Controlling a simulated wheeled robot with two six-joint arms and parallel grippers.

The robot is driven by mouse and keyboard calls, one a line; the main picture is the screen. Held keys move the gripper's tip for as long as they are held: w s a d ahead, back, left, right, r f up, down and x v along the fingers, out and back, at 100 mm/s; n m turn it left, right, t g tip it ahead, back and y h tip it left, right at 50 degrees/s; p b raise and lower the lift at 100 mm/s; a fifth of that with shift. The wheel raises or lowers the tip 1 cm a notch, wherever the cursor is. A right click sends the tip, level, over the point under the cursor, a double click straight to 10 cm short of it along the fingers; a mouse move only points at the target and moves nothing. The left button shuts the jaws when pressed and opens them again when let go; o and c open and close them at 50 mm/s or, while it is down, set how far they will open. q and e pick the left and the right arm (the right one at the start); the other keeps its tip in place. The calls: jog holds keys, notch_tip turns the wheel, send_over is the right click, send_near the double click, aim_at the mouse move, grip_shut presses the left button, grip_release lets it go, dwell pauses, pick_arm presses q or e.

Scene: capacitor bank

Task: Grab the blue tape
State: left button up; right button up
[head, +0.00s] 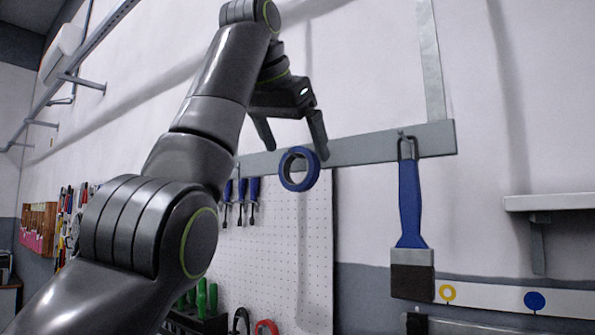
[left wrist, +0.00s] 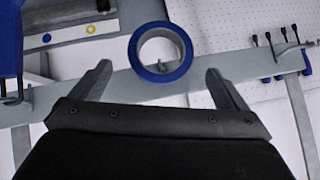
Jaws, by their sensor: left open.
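The blue tape (head: 285,172) is a ring-shaped roll hanging on a hook of the grey wall rail (head: 385,148). It also shows in the left wrist view (left wrist: 137,62), upper middle, with the hook visible in its hole. My left gripper (head: 294,146) is open and empty just above the tape in the head view. In the left wrist view its two fingers (left wrist: 160,84) point toward the tape, one on each side, with the roll a little beyond the tips. I cannot tell whether either finger touches it. My right gripper is not in view.
A blue-handled brush (head: 410,205) hangs on the rail to the right. Blue screwdrivers (head: 241,190) hang to the left by a white pegboard (head: 290,250). A shelf (head: 550,202) juts out at the far right. The wall above the rail is mostly bare.

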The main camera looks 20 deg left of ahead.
aim_at(299, 154)
pick_arm(q)
jog(key=x, duration=0.4)
jog(key=shift+w+f, duration=0.15)
jog(key=shift+w, duration=0.1)
jog(key=shift+s, duration=0.3)
jog(key=shift+c, duration=0.8)
jog(key=shift+s, duration=0.1)
jog(key=shift+c, duration=1.1)
jog(key=c, duration=0.7)
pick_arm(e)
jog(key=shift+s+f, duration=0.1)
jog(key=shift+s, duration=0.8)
pick_arm(q)
jog(key=shift+r, duration=0.2)
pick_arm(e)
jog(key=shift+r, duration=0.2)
